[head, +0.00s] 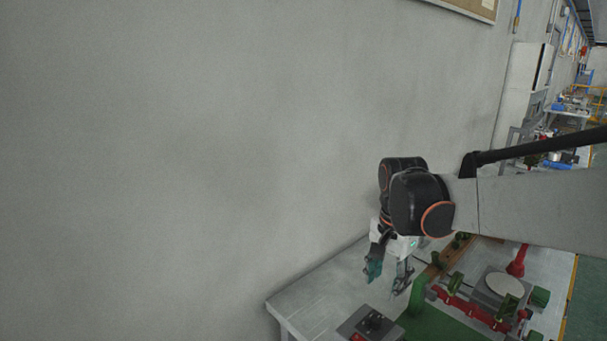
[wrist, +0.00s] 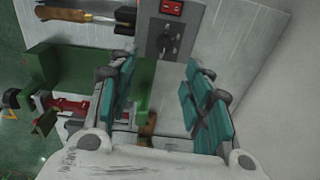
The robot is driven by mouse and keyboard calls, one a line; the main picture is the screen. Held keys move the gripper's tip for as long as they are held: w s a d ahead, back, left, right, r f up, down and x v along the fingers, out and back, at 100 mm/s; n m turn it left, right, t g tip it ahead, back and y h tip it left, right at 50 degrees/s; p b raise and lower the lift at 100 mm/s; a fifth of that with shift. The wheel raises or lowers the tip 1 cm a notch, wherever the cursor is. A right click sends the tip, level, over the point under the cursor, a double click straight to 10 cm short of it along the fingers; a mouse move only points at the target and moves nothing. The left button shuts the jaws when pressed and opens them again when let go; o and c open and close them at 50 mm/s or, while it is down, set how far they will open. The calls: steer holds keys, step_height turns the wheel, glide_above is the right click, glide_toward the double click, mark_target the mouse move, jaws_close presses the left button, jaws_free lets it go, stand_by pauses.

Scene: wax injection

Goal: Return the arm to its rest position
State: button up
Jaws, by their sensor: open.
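My gripper (head: 387,275) hangs above the workbench in the head view, at the end of my arm, with its fingers pointing down. In the wrist view my gripper (wrist: 158,95) shows two teal-padded fingers spread wide apart. Nothing is between the pads. The fingers are above the white bench top and apart from the things on it. My arm reaches in from the right side of the head view.
The white table (head: 310,298) has bare room at its left. A dark grey box (head: 370,324) with a red switch (wrist: 172,7) stands near the front. Green and red clamps (head: 455,300) and a round pale plate (head: 503,284) lie right. A grey wall (head: 200,150) rises behind.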

steer(key=s+r+n+t, duration=0.1)
steer(key=s+n+t, duration=0.5)
steer(key=s, duration=1.1)
steer(key=n, duration=0.4)
steer(key=shift+s+r+t, duration=0.2)
steer(key=shift+s+t, duration=0.1)
